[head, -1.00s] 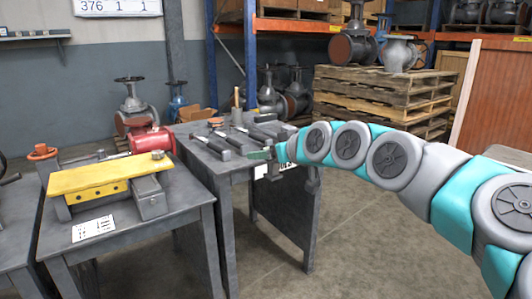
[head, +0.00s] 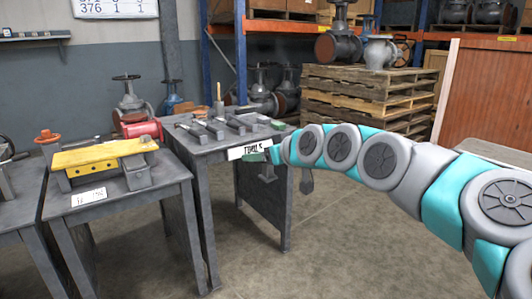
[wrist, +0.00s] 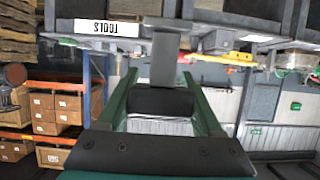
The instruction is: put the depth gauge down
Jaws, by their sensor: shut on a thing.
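In the wrist view my gripper (wrist: 160,78) has its two green fingers on either side of a dark block with a grey bar rising from it. This looks like the depth gauge (wrist: 164,66). Its far end overlaps the table edge in the picture, and I cannot tell whether it touches. In the head view my gripper (head: 264,157) is at the front right corner of the grey tools table (head: 205,147), by its TOOLS label (head: 250,149).
Several dark-handled tools (head: 212,128) lie in a row on the tools table. A second table on the left bears a yellow-topped fixture (head: 104,154). Stacked pallets (head: 360,95) with valves stand behind. The floor (head: 345,240) in front is clear.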

